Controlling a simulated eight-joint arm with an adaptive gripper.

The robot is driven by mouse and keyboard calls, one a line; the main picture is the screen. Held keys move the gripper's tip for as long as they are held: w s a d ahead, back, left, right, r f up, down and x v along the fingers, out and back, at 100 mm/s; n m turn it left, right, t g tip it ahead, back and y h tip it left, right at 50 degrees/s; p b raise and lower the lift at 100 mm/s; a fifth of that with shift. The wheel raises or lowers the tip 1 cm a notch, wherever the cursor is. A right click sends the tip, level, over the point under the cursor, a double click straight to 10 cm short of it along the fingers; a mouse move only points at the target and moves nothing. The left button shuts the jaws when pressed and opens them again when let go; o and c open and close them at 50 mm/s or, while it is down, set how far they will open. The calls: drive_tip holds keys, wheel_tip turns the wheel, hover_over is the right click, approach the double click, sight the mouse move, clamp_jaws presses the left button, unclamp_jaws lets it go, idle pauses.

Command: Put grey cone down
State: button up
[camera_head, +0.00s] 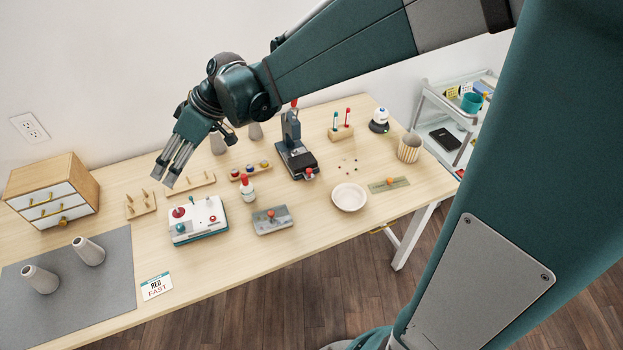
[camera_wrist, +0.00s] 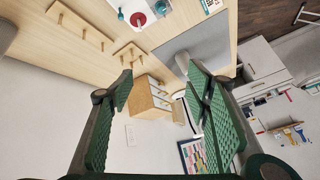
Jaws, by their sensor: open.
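Two grey cones stand on the grey mat at the left front of the table, one nearer the middle (camera_head: 88,250) and one further left (camera_head: 40,279). Two more grey cones (camera_head: 217,143) (camera_head: 255,130) stand at the back of the table, partly hidden by my arm. My gripper (camera_head: 166,177) is raised over the back left of the table, its fingers pointing down and left. It is open, and nothing shows between its fingers in the wrist view (camera_wrist: 160,85). The grey mat (camera_head: 105,285) has bare room around its cones.
A wooden drawer unit (camera_head: 70,180) stands at the back left. A white bowl (camera_head: 349,197) is to the right. A card (camera_head: 156,286) lies beside the mat.

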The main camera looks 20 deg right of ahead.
drive_tip(key=s+d+r+m+t+h, duration=0.1)
drive_tip(key=s+d+m, duration=0.4)
drive_tip(key=s+d, duration=0.6)
drive_tip(key=s+d+r+m+t+h, duration=0.1)
drive_tip(key=s+d+m+t+h, duration=0.3)
drive_tip(key=s+d, duration=0.7)
drive_tip(key=d+m+h, duration=0.2)
drive_tip(key=d, duration=0.5)
drive_tip(key=shift+r+t+h, duration=0.3)
drive_tip(key=shift+r, duration=0.05)
drive_tip(key=shift+c, duration=0.7)
drive_tip(key=shift+r, duration=0.1)
drive_tip(key=shift+r, duration=2.5)
drive_tip(key=w+a+r+n+t+y, duration=0.1)
drive_tip(key=w+a+r+t, duration=0.15)
drive_tip(key=w, duration=1.05)
drive_tip(key=w+a+r+t, duration=0.1)
drive_tip(key=w+a, duration=0.3)
drive_tip(key=w, duration=0.9)
drive_tip(key=n+t+y+b, duration=0.1)
drive_tip(key=t+y+b, duration=0.1)
drive_tip(key=t, duration=0.2)
hover_over(217, 141)
drive_tip(key=s+d, duration=0.1)
drive_tip(key=s, duration=0.4)
wheel_tip(217, 141, down, 4)
wheel_tip(217, 141, down, 22)
drive_tip(key=shift+w+f, duration=0.15)
drive_tip(key=shift+f, duration=0.05)
